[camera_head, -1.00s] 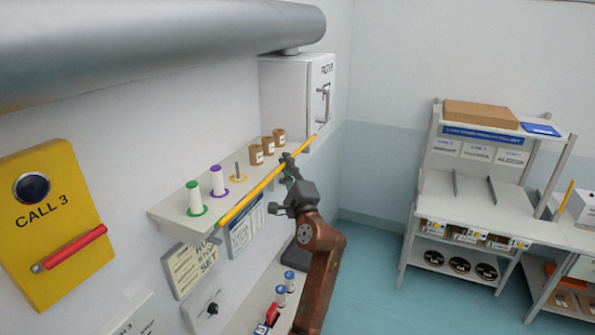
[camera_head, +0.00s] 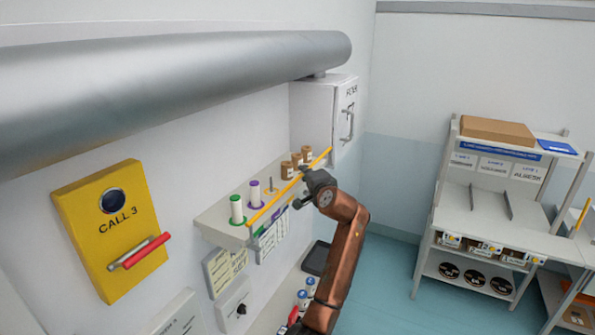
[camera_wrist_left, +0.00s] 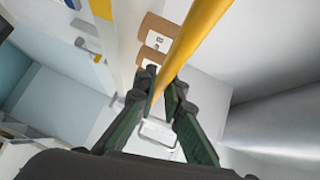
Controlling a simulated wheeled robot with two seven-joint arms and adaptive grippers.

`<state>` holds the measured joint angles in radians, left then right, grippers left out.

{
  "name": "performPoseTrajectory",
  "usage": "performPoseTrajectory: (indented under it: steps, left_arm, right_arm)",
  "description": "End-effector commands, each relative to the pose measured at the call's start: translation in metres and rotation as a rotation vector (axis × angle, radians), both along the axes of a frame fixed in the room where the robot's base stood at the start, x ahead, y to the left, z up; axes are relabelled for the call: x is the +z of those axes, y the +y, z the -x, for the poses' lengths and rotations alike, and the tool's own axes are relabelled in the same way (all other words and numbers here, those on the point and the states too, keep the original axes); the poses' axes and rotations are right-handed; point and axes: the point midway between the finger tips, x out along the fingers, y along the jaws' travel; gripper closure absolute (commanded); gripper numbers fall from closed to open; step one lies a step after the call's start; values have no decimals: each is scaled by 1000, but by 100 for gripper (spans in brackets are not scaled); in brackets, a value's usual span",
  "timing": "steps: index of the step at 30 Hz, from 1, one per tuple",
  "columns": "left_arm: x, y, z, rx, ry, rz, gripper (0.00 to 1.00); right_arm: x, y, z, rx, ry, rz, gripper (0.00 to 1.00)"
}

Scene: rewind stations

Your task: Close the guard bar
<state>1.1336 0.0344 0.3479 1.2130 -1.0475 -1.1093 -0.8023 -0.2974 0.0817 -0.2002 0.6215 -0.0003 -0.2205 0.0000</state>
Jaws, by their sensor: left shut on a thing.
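The guard bar (camera_head: 274,208) is a long yellow bar. It runs along the front of the wall shelf (camera_head: 222,228), a little above its front edge. In the left wrist view the bar (camera_wrist_left: 196,34) runs down between my fingers. My left gripper (camera_head: 304,174) is shut on the bar, nearer its far end. Its dark green fingers (camera_wrist_left: 160,88) stand on both sides of the bar in the wrist view. The fingertips are small and partly hidden in the head view. My right gripper is not in view.
Green (camera_head: 237,209) and purple (camera_head: 254,194) spools and several brown spools (camera_head: 287,170) stand on the shelf behind the bar. A silver pipe (camera_head: 180,85) runs above. A white cabinet (camera_head: 320,115) is at the shelf's far end. A yellow call box (camera_head: 112,230) is at left.

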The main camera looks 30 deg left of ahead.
Motion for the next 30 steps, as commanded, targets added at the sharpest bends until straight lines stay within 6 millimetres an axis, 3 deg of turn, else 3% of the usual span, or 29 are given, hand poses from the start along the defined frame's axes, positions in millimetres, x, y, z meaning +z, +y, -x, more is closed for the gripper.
performPoseTrajectory:
  steps: [14,15,22,30]
  left_arm:
    - [0,-2,-2,-7,-2,14,100]
    - [0,-2,-2,-6,-2,14,89]
    - [0,0,-1,-4,0,13,73]
    - [0,-1,-1,-4,-1,13,73]
  right_arm:
    - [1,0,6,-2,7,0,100]
    - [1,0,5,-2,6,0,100]
    - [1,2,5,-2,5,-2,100]
    - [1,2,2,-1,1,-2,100]
